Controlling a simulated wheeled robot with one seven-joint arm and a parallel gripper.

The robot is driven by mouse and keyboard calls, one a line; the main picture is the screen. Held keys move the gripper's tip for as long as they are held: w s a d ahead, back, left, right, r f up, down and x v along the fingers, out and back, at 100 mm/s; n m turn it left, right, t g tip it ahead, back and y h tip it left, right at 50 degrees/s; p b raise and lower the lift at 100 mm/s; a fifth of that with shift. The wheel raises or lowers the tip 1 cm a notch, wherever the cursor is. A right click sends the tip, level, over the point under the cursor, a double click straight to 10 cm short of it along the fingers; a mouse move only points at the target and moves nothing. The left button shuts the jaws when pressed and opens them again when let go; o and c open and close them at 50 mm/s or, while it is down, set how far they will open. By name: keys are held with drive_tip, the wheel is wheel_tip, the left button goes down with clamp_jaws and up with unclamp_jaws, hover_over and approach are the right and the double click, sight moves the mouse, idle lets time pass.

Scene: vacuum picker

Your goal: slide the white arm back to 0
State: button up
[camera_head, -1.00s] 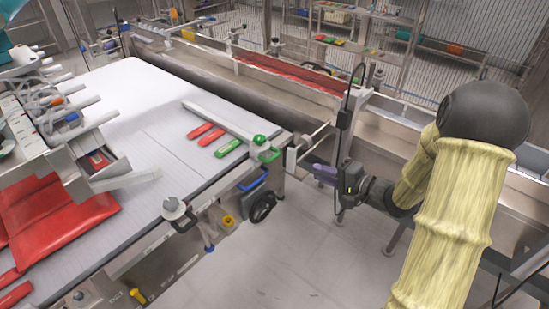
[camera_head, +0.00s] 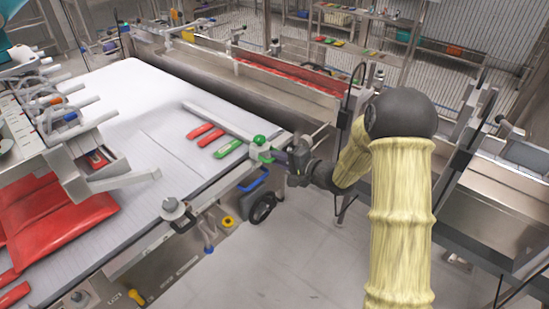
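The white arm (camera_head: 215,119) is a long pale bar lying out over the white conveyor belt (camera_head: 150,90), at the belt's right side. Its near end meets a clamp with green knobs (camera_head: 260,146) at the belt's edge. My gripper (camera_head: 278,156) is at the right of this clamp, very close to it. Its fingertips are small and partly hidden by the clamp, so I cannot tell whether they touch it or are open or shut. No scale with a 0 is readable here.
Red and green packs (camera_head: 205,133) lie on the belt just below the white arm. A blue handle (camera_head: 254,180) and a black handwheel (camera_head: 263,207) sit below the clamp. A picker head (camera_head: 75,130) and large red bags (camera_head: 55,215) are at left. Floor is open at lower middle.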

drive_tip(key=shift+x, duration=1.05)
clamp_jaws()
drive_tip(key=shift+r, duration=0.1)
